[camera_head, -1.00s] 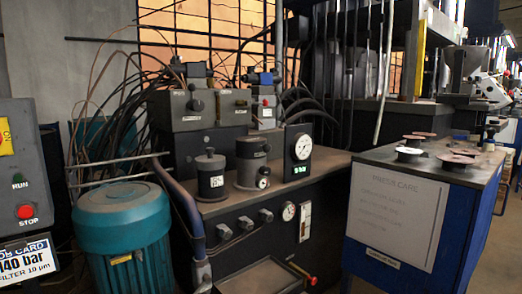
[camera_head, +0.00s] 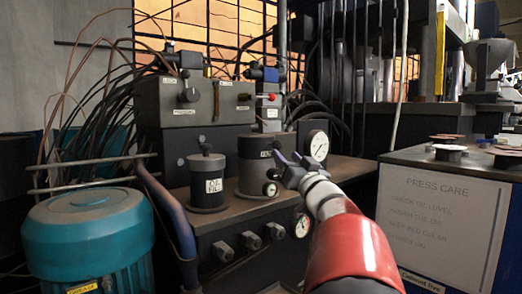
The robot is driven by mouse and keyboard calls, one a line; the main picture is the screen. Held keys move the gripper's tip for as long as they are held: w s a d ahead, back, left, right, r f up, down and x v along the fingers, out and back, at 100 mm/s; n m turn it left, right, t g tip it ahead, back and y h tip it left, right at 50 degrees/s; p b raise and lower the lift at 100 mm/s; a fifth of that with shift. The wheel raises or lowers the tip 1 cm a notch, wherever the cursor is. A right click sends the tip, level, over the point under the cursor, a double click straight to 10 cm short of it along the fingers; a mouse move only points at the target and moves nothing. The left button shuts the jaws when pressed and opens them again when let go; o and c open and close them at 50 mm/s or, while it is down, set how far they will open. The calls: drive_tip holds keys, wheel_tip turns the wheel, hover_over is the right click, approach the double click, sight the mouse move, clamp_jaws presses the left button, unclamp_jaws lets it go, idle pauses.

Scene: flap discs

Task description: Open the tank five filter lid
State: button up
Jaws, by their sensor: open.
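Two dark round canisters stand on the machine's top ledge. The left canister (camera_head: 207,187) has a knob on its lid (camera_head: 206,157) and a white label, perhaps about oil filling. I cannot tell which lid is tank five's filter lid; both look closed. My gripper (camera_head: 282,167) is open and seems empty. It appears at the right edge of the larger canister; contact or depth cannot be told. My red and white arm reaches in from the lower right.
A teal motor (camera_head: 88,232) stands at the lower left, with a blue pipe (camera_head: 165,208) beside it. Valve blocks (camera_head: 187,103) and hoses rise behind the canisters. A pressure gauge (camera_head: 316,146) stands close behind my gripper. A cabinet (camera_head: 440,222) is on the right.

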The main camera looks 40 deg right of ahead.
sight(279, 148)
drive_tip(key=x, duration=0.6)
drive_tip(key=shift+w+r, duration=0.25)
drive_tip(key=shift+w, duration=0.1)
clamp_jaws()
